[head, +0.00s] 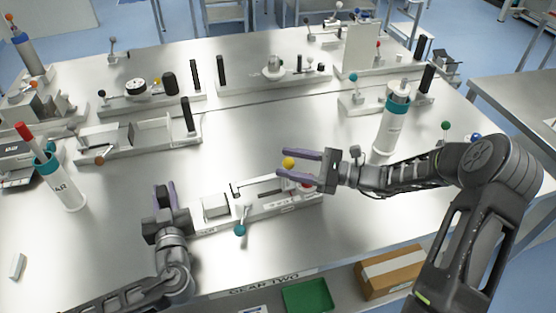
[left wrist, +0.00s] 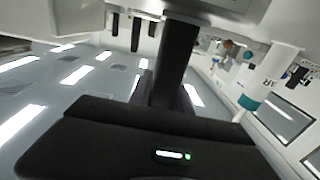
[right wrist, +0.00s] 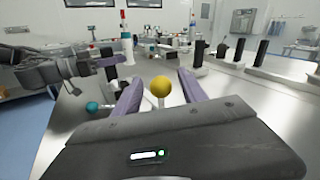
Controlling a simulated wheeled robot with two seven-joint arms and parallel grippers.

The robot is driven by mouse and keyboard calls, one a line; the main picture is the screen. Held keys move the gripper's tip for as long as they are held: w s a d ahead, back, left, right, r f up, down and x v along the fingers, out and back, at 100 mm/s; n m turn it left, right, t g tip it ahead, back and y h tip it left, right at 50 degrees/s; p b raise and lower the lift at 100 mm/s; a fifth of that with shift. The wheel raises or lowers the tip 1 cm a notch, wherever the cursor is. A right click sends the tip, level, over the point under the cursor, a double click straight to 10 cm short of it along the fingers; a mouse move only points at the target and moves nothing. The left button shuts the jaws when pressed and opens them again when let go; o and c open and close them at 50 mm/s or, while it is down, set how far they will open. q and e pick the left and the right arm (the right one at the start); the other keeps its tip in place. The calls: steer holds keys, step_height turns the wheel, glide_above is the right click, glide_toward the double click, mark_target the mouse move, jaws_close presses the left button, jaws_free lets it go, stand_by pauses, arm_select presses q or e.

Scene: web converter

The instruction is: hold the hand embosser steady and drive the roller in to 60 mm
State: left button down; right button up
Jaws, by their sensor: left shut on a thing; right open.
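The hand embosser, as I take it, is the pale metal fixture (head: 262,207) at the front middle of the table. It carries a white block, a rail with a scale, a teal ball knob (head: 239,230) at its front and a yellow ball knob (head: 289,163) near its right end. My left gripper (head: 164,192) is shut on a black upright post at the fixture's left end; the post also fills the left wrist view (left wrist: 178,60). My right gripper (head: 296,168) is open. In the right wrist view the yellow knob (right wrist: 160,87) stands between its purple fingers, apart from both. The roller itself is not clearly seen.
White cylinders with teal collars stand at left (head: 66,190) and right (head: 391,125). Several other fixtures with black posts line the back. A shelf below the front edge holds a green tray (head: 308,296) and a cardboard box (head: 392,270). The mid-table is clear.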

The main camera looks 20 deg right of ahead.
mark_target(263, 179)
steer(key=shift+x, duration=1.65)
steer(key=shift+c, duration=0.2)
steer(key=c, duration=1)
jaws_close()
steer(key=shift+a+f, duration=0.1)
